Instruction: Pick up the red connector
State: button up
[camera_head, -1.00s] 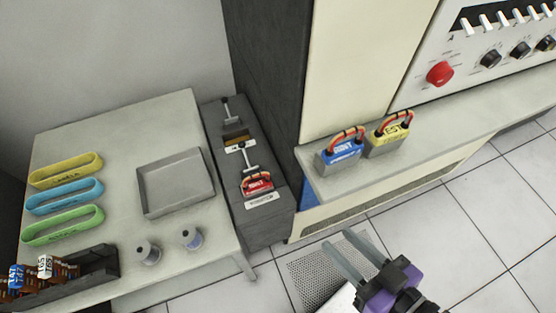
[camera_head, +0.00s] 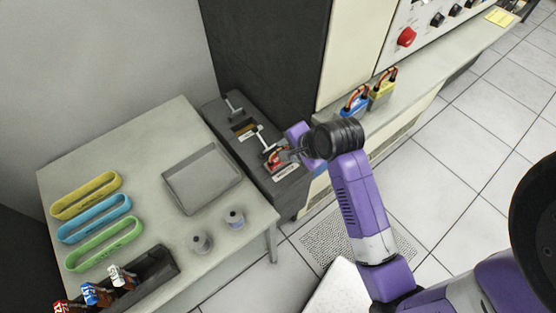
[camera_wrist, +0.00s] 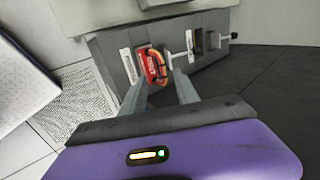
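The red connector (camera_head: 274,157) with its orange cable loop sits on the dark grey machine unit (camera_head: 252,158), near a white label. In the head view my gripper (camera_head: 287,154) reaches it from the right and hides part of it. In the wrist view the red connector (camera_wrist: 151,66) shows just ahead of the fingertips, around their gap. My gripper (camera_wrist: 162,78) has its two fingers apart, with nothing clearly held between them. Whether the fingers touch the connector cannot be told.
A blue connector (camera_head: 354,102) and a yellow connector (camera_head: 381,92) stand on the grey ledge to the right. The unit's T-handle (camera_head: 265,141) rises close behind the red connector. The table at left holds a grey tray (camera_head: 203,180), coloured loops, spools and a dark rack.

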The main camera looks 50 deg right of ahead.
aim_at(273, 165)
jog(key=shift+d+p+x, duration=0.2)
jog(key=shift+p+x, duration=0.2)
jog(key=shift+x, duration=1.55)
jog(key=shift+d+p+x, duration=0.2)
jog(key=shift+p+x, duration=0.15)
jog(key=shift+x, duration=1.6)
jog(key=shift+w+r, duration=0.15)
jog(key=shift+r, duration=0.05)
grip_shut()
